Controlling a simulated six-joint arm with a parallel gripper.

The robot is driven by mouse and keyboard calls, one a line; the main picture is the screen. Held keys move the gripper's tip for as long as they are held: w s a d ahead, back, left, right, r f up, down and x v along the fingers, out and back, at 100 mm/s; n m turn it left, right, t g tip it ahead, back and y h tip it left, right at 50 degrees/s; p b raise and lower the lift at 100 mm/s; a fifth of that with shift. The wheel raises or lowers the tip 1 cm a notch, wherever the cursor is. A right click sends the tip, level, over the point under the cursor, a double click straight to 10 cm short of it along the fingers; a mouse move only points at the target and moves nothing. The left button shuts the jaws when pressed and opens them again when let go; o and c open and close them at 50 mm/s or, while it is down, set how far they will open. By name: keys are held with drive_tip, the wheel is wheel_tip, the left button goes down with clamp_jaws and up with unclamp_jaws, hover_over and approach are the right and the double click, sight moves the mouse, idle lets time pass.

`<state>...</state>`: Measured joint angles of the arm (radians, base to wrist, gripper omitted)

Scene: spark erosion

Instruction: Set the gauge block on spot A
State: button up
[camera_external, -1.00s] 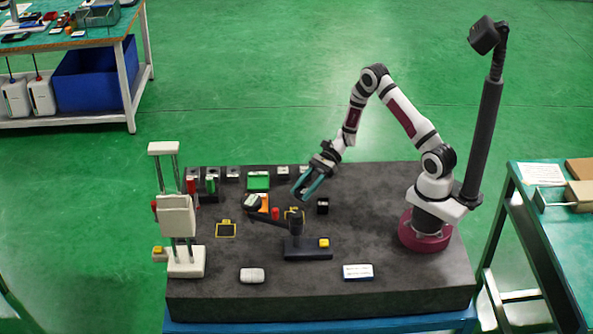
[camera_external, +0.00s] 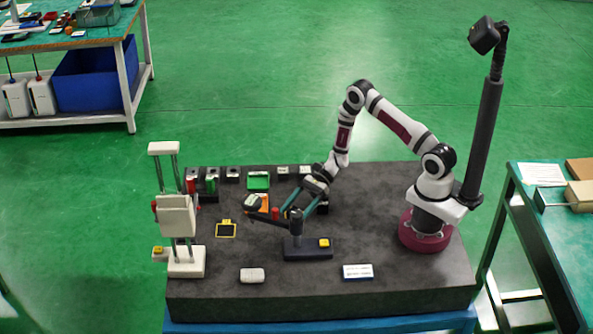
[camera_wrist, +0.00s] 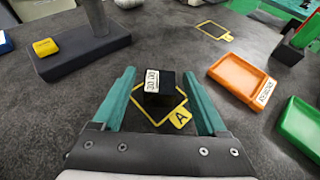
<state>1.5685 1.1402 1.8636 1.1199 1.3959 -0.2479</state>
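A small dark block (camera_wrist: 167,98) with a white printed label stands between the fingers in the wrist view; it looks like the gauge block. It sits within the yellow outline of spot A (camera_wrist: 180,117), seemingly upright, though I cannot tell for sure that it touches the surface. My gripper (camera_wrist: 160,84) is open, with a visible gap on each side of the block. In the external view my gripper (camera_external: 299,211) is low over the bench beside the dial stand (camera_external: 307,252), and it hides spot A and the block.
In the wrist view, an orange tray (camera_wrist: 241,78) and a green tray (camera_wrist: 301,128) lie to the right. Another yellow outline (camera_wrist: 214,29) is farther off. The stand's base (camera_wrist: 83,55) is at left. A black item (camera_external: 323,208) is partly hidden behind my gripper.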

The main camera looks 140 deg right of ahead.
drive_tip(key=shift+r, duration=0.2)
drive_tip(key=v, duration=1.2)
drive_tip(key=shift+s, duration=0.1)
drive_tip(key=w+a+r+n+g+y, duration=0.35)
drive_tip(key=w+a+r+n, duration=0.3)
drive_tip(key=a, duration=0.25)
drive_tip(key=w+a+r+n+g+y, duration=0.35)
drive_tip(key=w+a+r+n, duration=0.2)
drive_tip(key=w+a, duration=0.25)
drive_tip(key=s+a+r+n+g, duration=0.1)
drive_tip(key=a+r+n+g, duration=0.15)
drive_tip(key=a+n, duration=0.4)
drive_tip(key=s+a+r+n+g, duration=0.1)
drive_tip(key=s+a+n+g, duration=0.15)
drive_tip(key=a, duration=0.65)
drive_tip(key=s+a+r+n+g+h, duration=0.1)
drive_tip(key=s+a+n+h, duration=0.4)
drive_tip(key=s+n, duration=0.3)
drive_tip(key=shift+a+r+n+g, duration=0.2)
drive_tip(key=shift+a+n+g, duration=0.1)
drive_tip(key=shift+a+n, duration=0.4)
